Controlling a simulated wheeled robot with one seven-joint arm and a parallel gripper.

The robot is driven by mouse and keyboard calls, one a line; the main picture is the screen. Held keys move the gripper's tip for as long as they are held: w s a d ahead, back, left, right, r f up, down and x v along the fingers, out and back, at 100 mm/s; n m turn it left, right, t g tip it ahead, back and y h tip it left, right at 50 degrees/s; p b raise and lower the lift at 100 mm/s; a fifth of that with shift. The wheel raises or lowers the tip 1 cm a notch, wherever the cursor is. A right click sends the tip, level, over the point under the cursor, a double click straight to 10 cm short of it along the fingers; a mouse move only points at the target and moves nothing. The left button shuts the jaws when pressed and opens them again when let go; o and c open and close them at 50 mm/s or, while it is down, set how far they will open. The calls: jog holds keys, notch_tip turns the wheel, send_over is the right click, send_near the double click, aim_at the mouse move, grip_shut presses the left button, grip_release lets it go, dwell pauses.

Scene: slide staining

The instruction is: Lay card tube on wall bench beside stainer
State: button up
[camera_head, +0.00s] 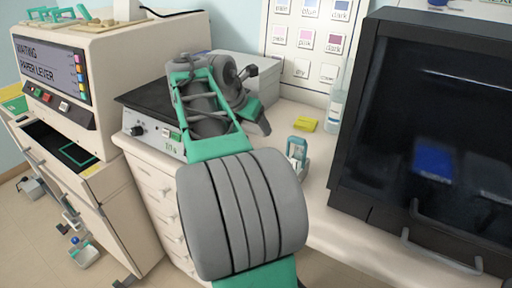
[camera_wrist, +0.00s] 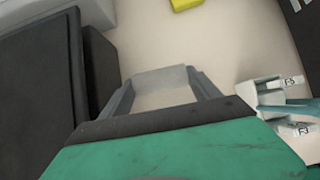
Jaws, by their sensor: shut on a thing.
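My gripper (camera_wrist: 162,84) shows in the wrist view with its two grey fingers close over the cream wall bench (camera_wrist: 232,45). A short pale grey piece (camera_wrist: 160,76) spans the fingertips; it is apparently the card tube, seen only in part. The bench top (camera_head: 313,150) shows there to the right of my arm. I cannot tell for sure which machine is the stainer; a cream machine (camera_head: 115,62) with a lit screen stands left, and a black glass-fronted cabinet (camera_head: 425,130) stands right.
A black-topped hotplate unit (camera_head: 155,136) lies left of my gripper. A yellow pad (camera_head: 306,124), a small teal-and-white stand (camera_head: 297,155) and a clear bottle (camera_head: 336,108) are on the bench. A grey box (camera_head: 245,67) sits behind. Bare bench lies around the pad.

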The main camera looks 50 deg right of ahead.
aim_at(256, 146)
jog(key=shift+d+f, duration=0.45)
jog(key=shift+f, duration=0.15)
jog(key=f+b, duration=0.1)
jog(key=f, duration=0.1)
jog(key=f+b, duration=0.1)
jog(key=b, duration=0.1)
jog(key=shift+d+f, duration=0.4)
jog(key=shift+r, duration=0.1)
jog(key=o, duration=1.4)
jog(key=shift+o, duration=0.2)
jog(key=p+v, duration=0.7)
jog(key=v, duration=0.5)
jog(key=shift+p, duration=0.3)
